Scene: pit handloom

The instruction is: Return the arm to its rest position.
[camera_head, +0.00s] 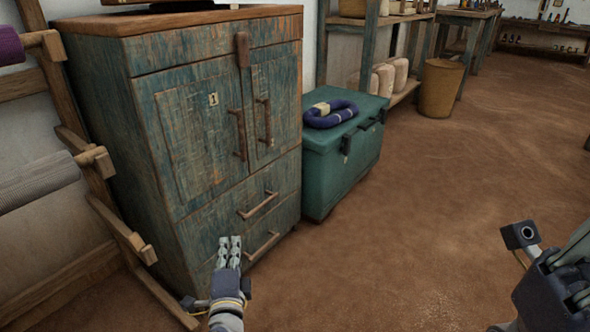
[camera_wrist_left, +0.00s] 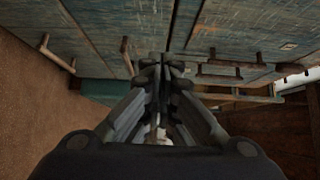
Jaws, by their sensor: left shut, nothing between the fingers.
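My left gripper (camera_head: 229,250) is at the lower middle of the head view, in front of the lower drawers of a worn teal wooden cabinet (camera_head: 190,140). Its fingers are together and hold nothing. In the left wrist view the left gripper (camera_wrist_left: 160,62) points at the cabinet front (camera_wrist_left: 120,20), and its fingers meet in the middle. I cannot tell whether the fingertips touch the cabinet. At the right edge of the head view, a dark part of my own body shows; I cannot make out the right gripper's fingers.
The cabinet's doors and drawers look closed, with wooden handles (camera_head: 258,205) sticking out. A green chest (camera_head: 335,165) with a purple coil (camera_head: 331,113) on it stands beside the cabinet. A wooden rack (camera_head: 120,225) stands at the left. The brown floor (camera_head: 420,210) on the right is clear.

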